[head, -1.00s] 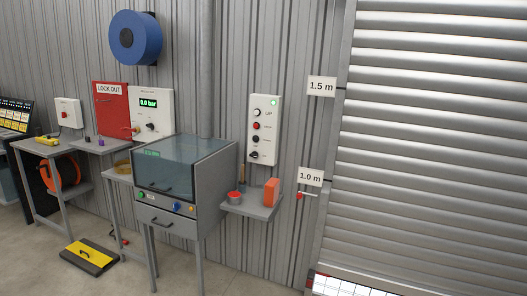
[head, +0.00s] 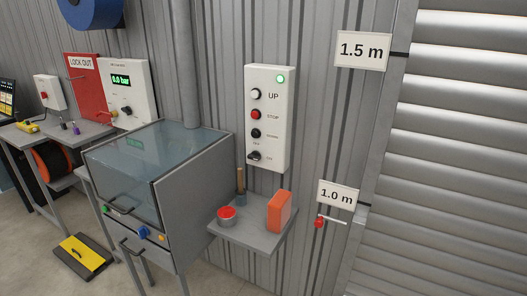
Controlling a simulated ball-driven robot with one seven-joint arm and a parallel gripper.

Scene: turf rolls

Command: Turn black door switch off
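A white door control panel (head: 268,118) hangs on the corrugated wall in the middle of the view. From top to bottom it carries a lit green lamp (head: 280,79), a white UP button (head: 256,94), a red STOP button (head: 256,114), a black button (head: 256,133) and a black rotary switch (head: 254,156) at the bottom. The small labels by the switch are too blurred to read, so its setting cannot be told. My gripper is not in view.
A grey shelf (head: 250,240) below the panel holds a red-topped tin (head: 226,215), a brush-like tool (head: 240,186) and an orange block (head: 279,211). A glass-lidded cabinet (head: 165,200) stands to the left. A roller door (head: 465,150) and a small red-handled lever (head: 320,222) are at right.

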